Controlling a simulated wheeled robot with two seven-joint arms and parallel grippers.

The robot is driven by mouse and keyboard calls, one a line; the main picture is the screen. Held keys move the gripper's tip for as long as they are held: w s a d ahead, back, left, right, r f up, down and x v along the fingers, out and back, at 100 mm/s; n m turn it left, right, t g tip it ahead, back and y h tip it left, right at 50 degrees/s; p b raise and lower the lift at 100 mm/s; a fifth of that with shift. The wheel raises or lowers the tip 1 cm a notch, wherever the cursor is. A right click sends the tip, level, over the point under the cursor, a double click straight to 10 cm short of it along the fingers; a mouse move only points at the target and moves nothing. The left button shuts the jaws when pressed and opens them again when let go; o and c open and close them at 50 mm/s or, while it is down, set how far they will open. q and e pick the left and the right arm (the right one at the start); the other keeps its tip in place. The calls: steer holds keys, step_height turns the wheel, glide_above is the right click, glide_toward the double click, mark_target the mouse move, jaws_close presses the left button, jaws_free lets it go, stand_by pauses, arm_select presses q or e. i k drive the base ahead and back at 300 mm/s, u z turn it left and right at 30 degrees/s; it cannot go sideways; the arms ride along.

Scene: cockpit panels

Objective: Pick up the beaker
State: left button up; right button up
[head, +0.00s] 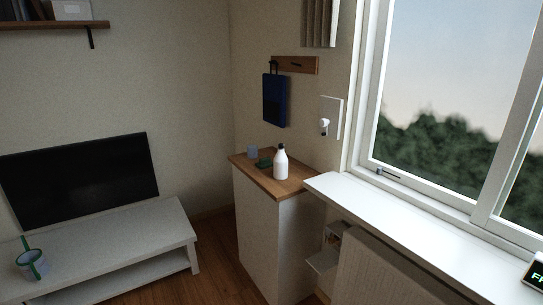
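A small blue-grey cup-like vessel (252,153), which may be the beaker, stands upright at the back left of the wooden top of a narrow white cabinet (275,180). It is small and its details are hard to make out. Another cup-like vessel (33,264), pale with green parts, stands on the left end of the low white bench; a thin stick-like green part rises from it. I cannot tell for sure which one is the beaker. Neither of my grippers is in view.
A white bottle with a dark cap (281,163) and a small dark green object (264,163) are near the blue-grey vessel. A white windowsill (400,225) lies to the right. A dark screen (80,180) stands on the bench (130,240). Wooden floor shows between bench and cabinet.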

mark_target(252, 150)
steer(key=z, duration=0.45)
steer(key=k, duration=0.55)
steer(key=u, duration=0.2)
steer(key=i, duration=0.6)
steer(key=u, duration=1.1)
steer(key=i, duration=1.65)
steer(key=z, duration=1.1)
steer(key=i, duration=0.6)
steer(key=z, duration=0.6)
